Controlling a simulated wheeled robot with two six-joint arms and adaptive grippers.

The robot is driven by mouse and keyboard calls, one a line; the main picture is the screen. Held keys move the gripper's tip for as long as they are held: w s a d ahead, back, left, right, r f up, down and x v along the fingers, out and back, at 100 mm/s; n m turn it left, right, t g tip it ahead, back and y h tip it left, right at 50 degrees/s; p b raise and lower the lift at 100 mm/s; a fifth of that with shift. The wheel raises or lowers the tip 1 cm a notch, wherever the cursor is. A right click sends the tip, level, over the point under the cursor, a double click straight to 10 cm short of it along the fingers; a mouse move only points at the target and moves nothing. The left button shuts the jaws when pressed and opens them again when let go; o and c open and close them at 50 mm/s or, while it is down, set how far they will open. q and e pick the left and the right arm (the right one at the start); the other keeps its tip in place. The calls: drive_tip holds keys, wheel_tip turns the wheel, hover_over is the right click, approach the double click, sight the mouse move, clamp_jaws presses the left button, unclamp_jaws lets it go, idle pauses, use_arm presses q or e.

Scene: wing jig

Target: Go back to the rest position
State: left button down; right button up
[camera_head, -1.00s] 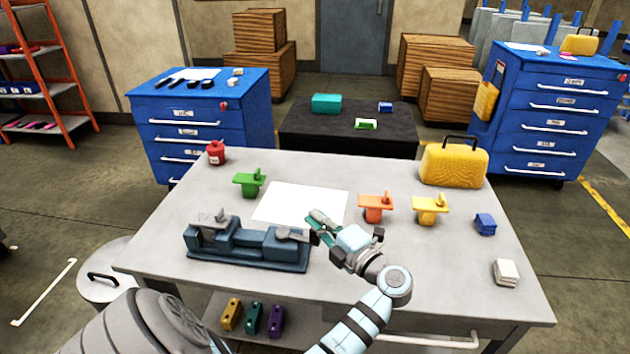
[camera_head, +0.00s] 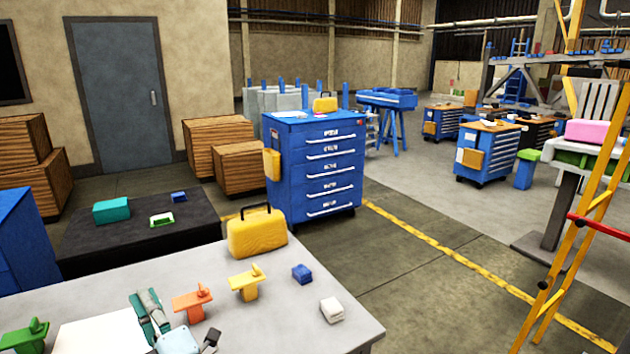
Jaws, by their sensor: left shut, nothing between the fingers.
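My left gripper (camera_head: 148,312) shows at the bottom left of the head view, above the grey workbench (camera_head: 290,262). Its greenish fingers are shut with nothing between them. It is over or beside the white sheet (camera_head: 95,334), left of the orange clamp-like piece (camera_head: 191,302). The rest of my left arm is cut off by the lower edge. My right gripper is out of view.
A yellow-orange piece (camera_head: 246,284), a yellow case (camera_head: 257,234), a blue block (camera_head: 302,273) and a white block (camera_head: 332,309) are on the bench. A green piece (camera_head: 24,338) is at left. A blue drawer cabinet (camera_head: 316,170) stands behind. A yellow ladder (camera_head: 573,255) is at right.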

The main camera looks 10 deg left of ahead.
use_arm(q)
drive_tip(key=w+d+m+t+h, duration=0.2)
drive_tip(key=d+m+t+h, duration=0.7)
drive_tip(key=m, duration=0.3)
drive_tip(key=s+d+f+m+g+h, duration=0.5)
drive_tip(key=d+f+m+g+h, duration=0.1)
drive_tip(key=d+f+m+h, duration=0.65)
drive_tip(key=s+a+f+m+g, duration=0.2)
drive_tip(key=s+f+m+g, duration=0.1)
drive_tip(key=s+f+g, duration=0.4)
drive_tip(key=s+a+f+g+y, duration=0.2)
drive_tip(key=s+a+f+g, duration=0.15)
drive_tip(key=s, duration=0.45)
drive_tip(key=s+a+f+g+y, duration=0.2)
drive_tip(key=s+a+f, duration=0.2)
drive_tip(key=s, duration=0.4)
wheel_tip(320, 180, down, 20)
drive_tip(key=s+a+f+g, duration=0.1)
drive_tip(key=s+a+g, duration=0.1)
drive_tip(key=s+f, duration=1.1)
drive_tip(key=s, duration=0.2)
drive_tip(key=shift+s+a+f+g, duration=0.15)
drive_tip(key=shift+s+f+g, duration=0.05)
drive_tip(key=shift+f+g, duration=0.2)
drive_tip(key=shift+n, duration=0.25)
